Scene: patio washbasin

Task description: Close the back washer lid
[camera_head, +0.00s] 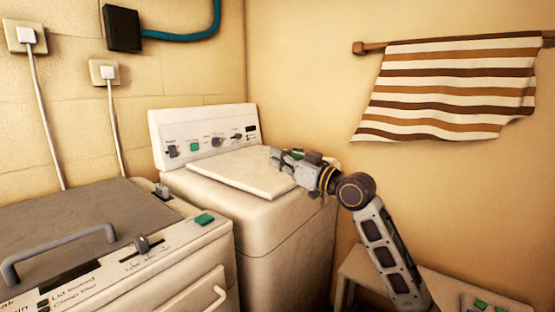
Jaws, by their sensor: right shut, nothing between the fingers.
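The back washer (270,225) is a white top-loading machine in the corner, with a control panel (205,138) along its rear. Its lid (235,171) lies flat, or very nearly flat, on the top; a small gap cannot be ruled out. My right gripper (273,157) is shut and empty. It is over the right part of the lid, with its fingertips pointing left; I cannot tell whether they touch it. The gripper and wrist hide the lid's right corner. My left gripper is not in view.
A front machine (190,262) with a grey lid (80,222) and a grey handle (60,250) stands at the lower left. A low bench (385,275) is at the lower right. A striped towel (450,88) hangs on the right wall. Sockets with cables are at the left.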

